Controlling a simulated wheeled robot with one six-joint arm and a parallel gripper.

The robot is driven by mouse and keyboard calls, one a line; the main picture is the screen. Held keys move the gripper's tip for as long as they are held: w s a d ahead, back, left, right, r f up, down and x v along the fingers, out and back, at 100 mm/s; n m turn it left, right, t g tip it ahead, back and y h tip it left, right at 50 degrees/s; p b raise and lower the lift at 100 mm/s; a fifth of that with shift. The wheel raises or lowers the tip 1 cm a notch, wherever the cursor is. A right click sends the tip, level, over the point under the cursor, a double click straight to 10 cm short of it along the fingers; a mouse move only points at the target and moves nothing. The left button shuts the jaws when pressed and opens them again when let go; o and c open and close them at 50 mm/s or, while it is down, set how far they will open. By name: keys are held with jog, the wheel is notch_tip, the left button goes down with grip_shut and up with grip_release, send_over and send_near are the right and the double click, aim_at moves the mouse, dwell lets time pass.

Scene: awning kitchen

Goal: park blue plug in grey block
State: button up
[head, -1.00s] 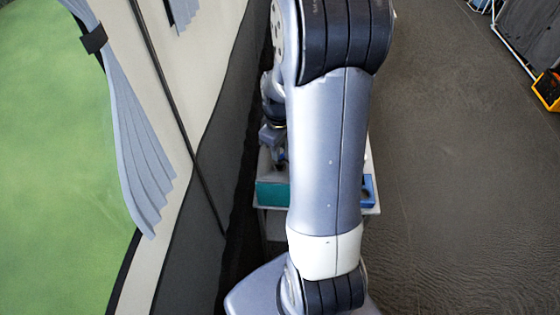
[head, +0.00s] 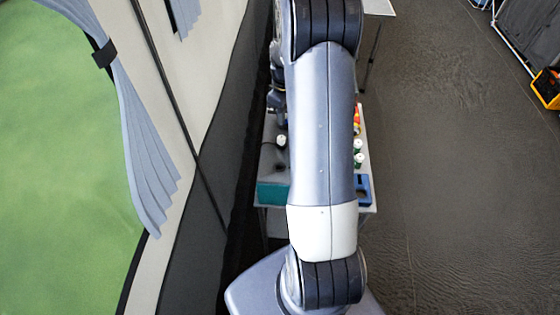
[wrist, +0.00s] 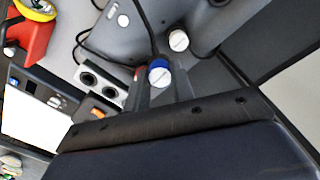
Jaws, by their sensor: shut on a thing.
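A blue plug (wrist: 159,66) with a white round face is between the fingers of my gripper (wrist: 161,88) in the wrist view. My gripper is shut on it, and a dark cable runs up from the plug. The grey block (wrist: 117,96), with two round dark-centred openings, lies to the left of the held plug, apart from it. Both openings look empty. In the head view my arm covers much of the table, and I cannot make out the plug or the block there.
A white-faced round piece (wrist: 178,40) is close to the held plug. A red and yellow object (wrist: 35,35) is at upper left. In the head view a teal box (head: 272,193) and a blue item (head: 364,188) sit on the near table end. A dark wall runs along the left.

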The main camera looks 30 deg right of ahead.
jog(key=w+d+f+p, duration=0.1)
jog(key=w+d+f, duration=0.2)
jog(key=w+d, duration=0.6)
jog(key=shift+w, duration=1.4)
jog(key=shift+d+f+b, duration=0.1)
jog(key=shift+f+b, duration=1.3)
jog(key=shift+f, duration=0.4)
dwell(1.5)
jog(key=o, duration=1.3)
jog(key=shift+r, duration=0.2)
notch_tip(320, 180, up, 7)
jog(key=p, duration=0.3)
jog(key=shift+f+p, duration=0.15)
jog(key=shift+p, duration=0.25)
